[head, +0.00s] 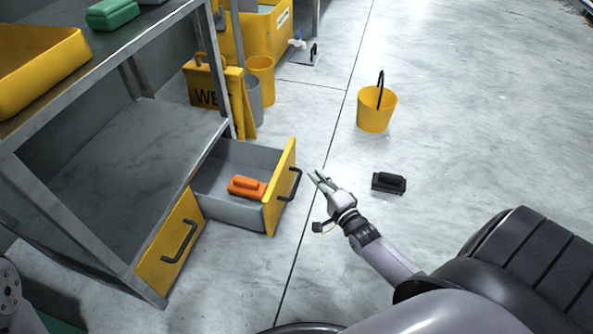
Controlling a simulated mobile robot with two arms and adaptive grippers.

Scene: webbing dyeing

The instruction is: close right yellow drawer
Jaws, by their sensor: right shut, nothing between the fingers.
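The right yellow drawer (281,188) is pulled out of the metal workbench, with its yellow front and dark handle facing right. An orange brush (247,187) lies inside its grey box. My right gripper (318,179) is shut and empty, just to the right of the drawer front, pointing toward the handle with a small apparent gap. The left yellow drawer (171,246) is closed in the bench, nearer to me. My left gripper is not in view; only part of my left arm shows at the bottom left corner.
A yellow bucket (375,110) and a black brush (388,183) are on the floor to the right. A yellow wet-floor sign (207,92) and bins stand behind the drawer. A yellow tray (38,68) sits on the bench top.

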